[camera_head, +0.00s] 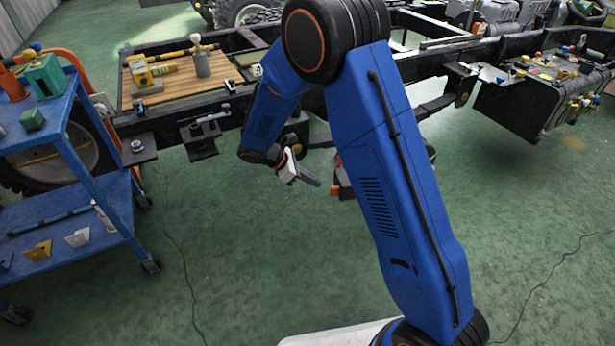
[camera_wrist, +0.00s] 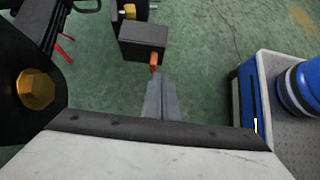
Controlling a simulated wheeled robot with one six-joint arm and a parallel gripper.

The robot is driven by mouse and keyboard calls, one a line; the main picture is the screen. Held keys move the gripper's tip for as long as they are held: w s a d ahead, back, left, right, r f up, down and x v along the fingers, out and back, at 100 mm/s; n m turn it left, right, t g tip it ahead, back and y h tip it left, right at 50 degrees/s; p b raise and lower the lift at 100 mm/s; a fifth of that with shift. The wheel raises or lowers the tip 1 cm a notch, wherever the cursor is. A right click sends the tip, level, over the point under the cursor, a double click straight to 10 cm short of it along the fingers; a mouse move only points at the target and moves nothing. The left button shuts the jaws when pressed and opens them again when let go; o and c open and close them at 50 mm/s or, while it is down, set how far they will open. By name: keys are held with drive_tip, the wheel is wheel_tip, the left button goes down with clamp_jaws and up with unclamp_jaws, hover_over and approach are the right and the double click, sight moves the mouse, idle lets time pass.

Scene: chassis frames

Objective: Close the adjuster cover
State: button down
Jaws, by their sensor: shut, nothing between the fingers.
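I cannot tell for sure which part is the adjuster cover. In the wrist view a dark box-shaped part (camera_wrist: 143,38) with a copper-coloured pin (camera_wrist: 154,62) at its front lies just beyond my gripper (camera_wrist: 161,76). The two grey fingers are together with nothing between them, and the tips appear close to the pin; contact cannot be told. In the head view my gripper (camera_head: 316,182) hangs low beside the chassis frame (camera_head: 220,100). A dark part with orange-red bits (camera_head: 343,183) shows to its right, partly hidden by my arm.
A dark plate with a gold bolt (camera_wrist: 36,89) is close at left in the wrist view. In the head view a blue cart (camera_head: 75,165) stands left, a wooden board (camera_head: 170,80) lies on the frame, and a dark tank (camera_head: 530,100) is right. Green floor is open in front.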

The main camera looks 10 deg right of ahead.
sight(341, 189)
drive_tip(key=shift+w+d+f, duration=0.1)
drive_tip(key=shift+d+f, duration=0.45)
drive_tip(key=shift+d, duration=0.65)
drive_tip(key=shift+s+d+f, duration=0.1)
drive_tip(key=shift+d+f, duration=0.4)
drive_tip(key=shift+d, duration=0.7)
drive_tip(key=shift+w+d+f, duration=0.1)
drive_tip(key=shift+d+f, duration=0.45)
drive_tip(key=shift+d, duration=0.65)
drive_tip(key=shift+d, duration=0.1)
